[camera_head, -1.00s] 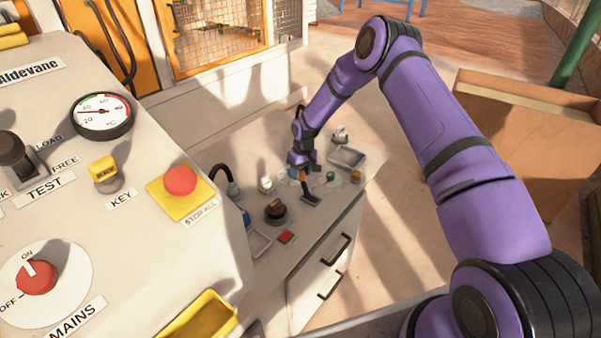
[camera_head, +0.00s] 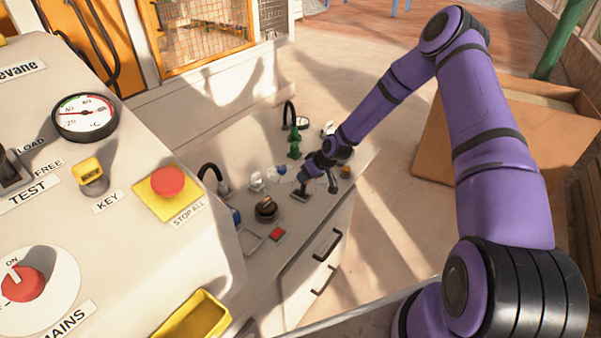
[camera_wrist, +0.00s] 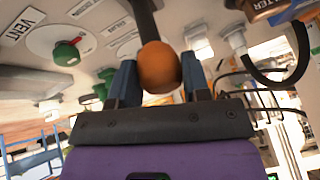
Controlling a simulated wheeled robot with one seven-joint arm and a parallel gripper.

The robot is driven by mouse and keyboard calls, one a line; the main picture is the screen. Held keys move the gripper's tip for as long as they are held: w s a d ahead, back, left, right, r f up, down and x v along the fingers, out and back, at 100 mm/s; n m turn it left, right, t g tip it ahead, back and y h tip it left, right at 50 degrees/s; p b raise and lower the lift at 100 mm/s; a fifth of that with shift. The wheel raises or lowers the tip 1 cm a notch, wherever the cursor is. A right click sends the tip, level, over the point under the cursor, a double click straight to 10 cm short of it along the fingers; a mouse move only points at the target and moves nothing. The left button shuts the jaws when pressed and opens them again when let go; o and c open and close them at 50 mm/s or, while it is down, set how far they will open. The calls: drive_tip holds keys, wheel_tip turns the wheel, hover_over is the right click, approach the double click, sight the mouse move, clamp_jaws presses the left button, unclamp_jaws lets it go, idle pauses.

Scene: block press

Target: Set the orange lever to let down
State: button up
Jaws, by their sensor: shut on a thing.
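The orange lever's round knob (camera_wrist: 160,66) sits between the two fingers of my gripper (camera_wrist: 159,78) in the wrist view, on a dark shaft (camera_wrist: 145,18) that runs to the panel. My gripper is shut on this knob. In the head view my gripper (camera_head: 304,177) is at the lever's dark base (camera_head: 301,194) on the low bench, and the knob itself is mostly hidden by it. Small plates (camera_wrist: 90,7) stand near the shaft in the wrist view, but I cannot read them well enough to tell the lever's setting.
A green valve (camera_head: 294,142), a dark knob (camera_head: 265,208) and a red button (camera_head: 277,234) stand on the bench around the lever. A green knob (camera_wrist: 68,52) by the VENT label is close in the wrist view. A cardboard-coloured box (camera_head: 470,140) stands at the right.

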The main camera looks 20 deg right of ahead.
drive_tip(key=shift+s+d+f+t+y, duration=0.2)
drive_tip(key=shift+s+d+f+t, duration=0.1)
drive_tip(key=shift+s+d, duration=0.3)
drive_tip(key=shift+s+d+f+t+y, duration=0.2)
drive_tip(key=shift+s+d+f, duration=0.15)
drive_tip(key=shift+s, duration=0.55)
drive_tip(key=o, duration=1.3)
drive_tip(key=shift+d, duration=0.1)
drive_tip(key=shift+r, duration=0.15)
drive_tip(key=v, duration=1)
drive_tip(key=shift+d+r, duration=0.15)
drive_tip(key=shift+r, duration=0.05)
drive_tip(key=shift+r, duration=0.15)
